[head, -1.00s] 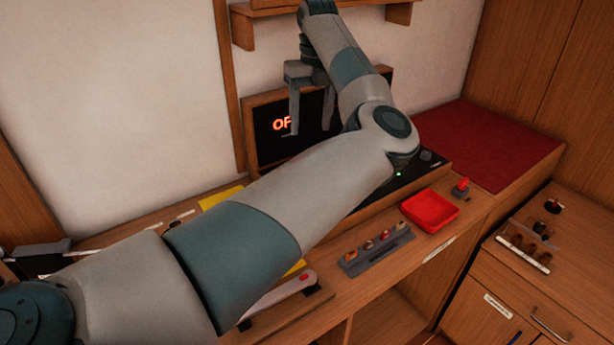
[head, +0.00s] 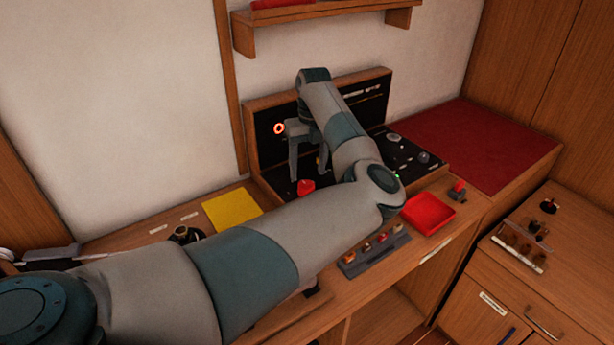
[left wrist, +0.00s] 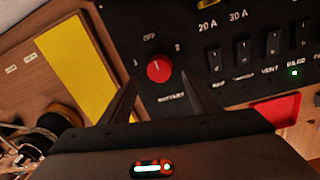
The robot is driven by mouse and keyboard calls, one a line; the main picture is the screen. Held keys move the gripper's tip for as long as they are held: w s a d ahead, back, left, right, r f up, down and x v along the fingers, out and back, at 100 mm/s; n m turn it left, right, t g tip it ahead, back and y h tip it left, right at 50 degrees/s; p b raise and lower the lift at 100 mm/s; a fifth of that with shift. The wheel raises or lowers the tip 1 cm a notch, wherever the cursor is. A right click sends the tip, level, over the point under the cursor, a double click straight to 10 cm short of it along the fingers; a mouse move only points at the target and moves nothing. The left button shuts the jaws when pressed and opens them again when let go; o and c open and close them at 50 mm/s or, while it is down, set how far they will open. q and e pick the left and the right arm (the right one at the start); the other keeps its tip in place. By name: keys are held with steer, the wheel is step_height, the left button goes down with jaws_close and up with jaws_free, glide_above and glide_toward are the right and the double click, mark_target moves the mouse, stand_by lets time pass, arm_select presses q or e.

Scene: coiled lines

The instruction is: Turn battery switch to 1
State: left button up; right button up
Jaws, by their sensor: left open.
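The battery switch is a round red knob (left wrist: 159,69) on a black panel, labelled BATTERY, with OFF above it, 1 to its left and 2 to its right. A small pale mark on the knob faces roughly toward OFF. The knob also shows in the head view (head: 306,187). My left gripper (head: 308,174) is open and points down just above the knob. In the left wrist view the two fingers of my left gripper (left wrist: 158,80) stand either side of the knob, apart from it. My right gripper is not in view.
A row of black rocker switches (left wrist: 241,54) and a lit green lamp (left wrist: 295,72) lie right of the knob. A yellow sheet (head: 231,208) lies left of the panel. A red tray (head: 430,212) and a grey holder (head: 376,252) stand in front.

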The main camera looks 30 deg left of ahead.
mark_target(307, 184)
arm_select(q)
steer(key=shift+s+a+f+p, duration=0.1)
steer(key=shift+f+p, duration=0.6)
steer(key=shift+f, duration=1.8)
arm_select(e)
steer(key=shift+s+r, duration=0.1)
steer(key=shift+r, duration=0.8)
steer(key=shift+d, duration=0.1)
